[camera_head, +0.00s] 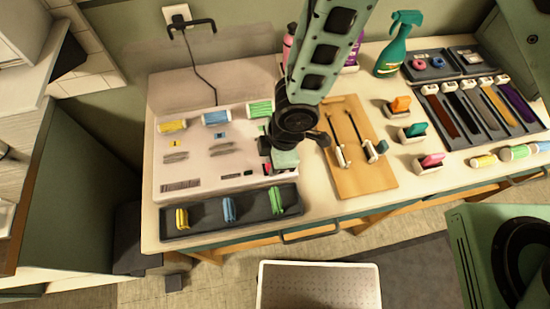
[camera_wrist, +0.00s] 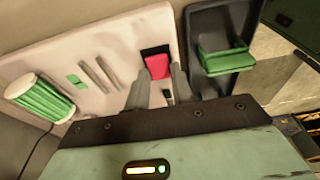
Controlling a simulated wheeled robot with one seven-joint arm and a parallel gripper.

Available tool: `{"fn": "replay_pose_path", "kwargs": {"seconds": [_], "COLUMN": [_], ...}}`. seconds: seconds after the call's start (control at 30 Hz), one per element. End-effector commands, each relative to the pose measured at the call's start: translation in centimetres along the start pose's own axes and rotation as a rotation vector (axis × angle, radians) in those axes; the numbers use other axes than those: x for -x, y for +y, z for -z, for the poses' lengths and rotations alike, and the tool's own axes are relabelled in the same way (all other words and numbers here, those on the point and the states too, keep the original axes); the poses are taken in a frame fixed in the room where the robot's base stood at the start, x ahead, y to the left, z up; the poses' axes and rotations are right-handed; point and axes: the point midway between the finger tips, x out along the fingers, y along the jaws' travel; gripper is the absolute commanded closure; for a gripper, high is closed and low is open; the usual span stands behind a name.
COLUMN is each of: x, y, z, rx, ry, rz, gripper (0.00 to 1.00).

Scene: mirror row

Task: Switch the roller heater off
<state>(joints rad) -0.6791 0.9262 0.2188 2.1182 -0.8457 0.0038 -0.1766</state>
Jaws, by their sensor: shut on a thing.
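The roller heater (camera_head: 205,142) is a white box with yellow, blue and green rollers along its back and a dark tray in front. Its red switch (camera_wrist: 157,66) sits in a black recess in the wrist view. My gripper (camera_head: 268,158) is at the heater's right end, low over its top. In the wrist view my gripper's fingers (camera_wrist: 160,88) stand on either side of the red switch and are shut on it. In the head view my gripper and wrist largely hide the switch. I cannot tell which way the switch is tilted.
The dark tray (camera_head: 170,223) holds yellow, blue and green clips. A wooden board (camera_head: 364,182) with two tools lies right of my gripper. A green spray bottle (camera_head: 396,46) stands behind. A black cord (camera_head: 203,75) runs to a wall socket. Colour swatches (camera_head: 480,112) lie far right.

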Motion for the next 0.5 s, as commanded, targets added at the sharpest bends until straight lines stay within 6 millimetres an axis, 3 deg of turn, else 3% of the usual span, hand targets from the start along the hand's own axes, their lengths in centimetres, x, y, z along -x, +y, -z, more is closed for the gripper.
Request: {"fn": "replay_pose_path", "kwargs": {"seconds": [0.2, 0.5], "x": [-0.2, -0.13], "y": [0.03, 0.02], "z": [0.5, 0.52], "rx": [0.002, 0.0], "ry": [-0.139, -0.174], "rz": [-0.001, 0.0], "gripper": [0.99, 0.99]}}
